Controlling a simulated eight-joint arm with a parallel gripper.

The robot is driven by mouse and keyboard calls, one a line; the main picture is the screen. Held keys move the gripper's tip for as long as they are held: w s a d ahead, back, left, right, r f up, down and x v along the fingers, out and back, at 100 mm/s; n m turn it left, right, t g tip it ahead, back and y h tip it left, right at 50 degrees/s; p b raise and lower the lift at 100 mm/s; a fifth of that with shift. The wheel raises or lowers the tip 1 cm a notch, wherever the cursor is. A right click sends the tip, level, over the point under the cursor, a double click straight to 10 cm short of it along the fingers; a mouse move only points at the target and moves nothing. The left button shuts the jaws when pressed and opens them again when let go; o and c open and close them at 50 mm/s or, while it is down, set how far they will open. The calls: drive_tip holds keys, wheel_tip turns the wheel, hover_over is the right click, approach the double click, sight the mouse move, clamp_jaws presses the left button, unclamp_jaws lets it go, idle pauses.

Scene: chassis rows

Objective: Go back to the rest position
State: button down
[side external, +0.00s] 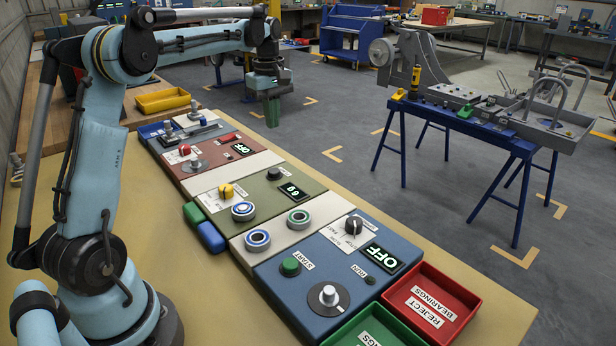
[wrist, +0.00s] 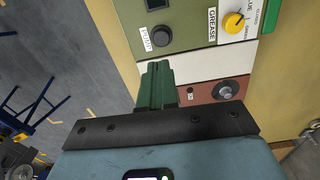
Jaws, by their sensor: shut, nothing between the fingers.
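My gripper (side external: 271,112) hangs from the end of my arm, fingers pointing down, above the far part of the chassis row. Its green fingers are together and hold nothing. In the wrist view the closed fingers (wrist: 158,72) show over a white strip (wrist: 200,67) between the olive panel (wrist: 185,42) and the red-brown panel (wrist: 205,92). The fingers look clear of the panels in the side view.
The row stands on a tan bench with a blue panel (side external: 300,310), a red tray (side external: 462,310) and a green tray (side external: 350,340) at the near end. A yellow bin (side external: 163,100) is behind. A blue trestle table (side external: 470,125) stands apart at right.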

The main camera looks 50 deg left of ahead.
drive_tip(key=s+d+f+m+t, duration=0.2)
drive_tip(key=s+d+m, duration=0.5)
drive_tip(key=d, duration=0.4)
drive_tip(key=s+d+f+m+t, duration=0.2)
drive_tip(key=s+d+m+t, duration=0.3)
drive_tip(key=d+m, duration=0.5)
drive_tip(key=shift+s+d, duration=0.7)
drive_tip(key=shift+s, duration=0.5)
drive_tip(key=c, duration=1.8)
unclamp_jaws()
